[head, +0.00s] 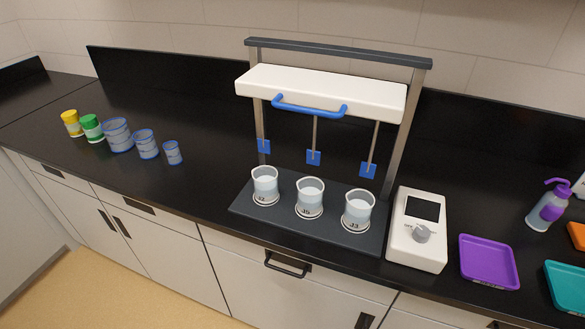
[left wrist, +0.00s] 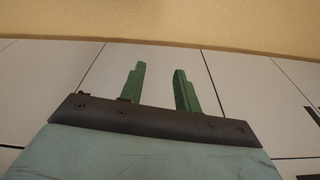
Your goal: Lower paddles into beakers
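A jar-test stirrer stands on the counter. Its white beam (head: 320,92) is raised on two posts, with a blue handle (head: 309,107) along its front. Three rods hang from the beam, each with a blue paddle: left (head: 264,146), middle (head: 314,158), right (head: 368,170). The paddles hang above three clear beakers with liquid: left (head: 265,186), middle (head: 310,198), right (head: 358,210). The beakers stand on the dark base plate (head: 240,205). My left gripper (left wrist: 158,72) shows open and empty in the left wrist view, with cabinet fronts behind it. Neither gripper shows in the head view.
A white control box (head: 418,229) with a knob stands right of the base. Further right are a purple tray (head: 488,262), a teal tray (head: 570,287) and a spray bottle (head: 547,207). Several blue-rimmed beakers (head: 118,136) and a green-capped jar (head: 92,128) stand at left.

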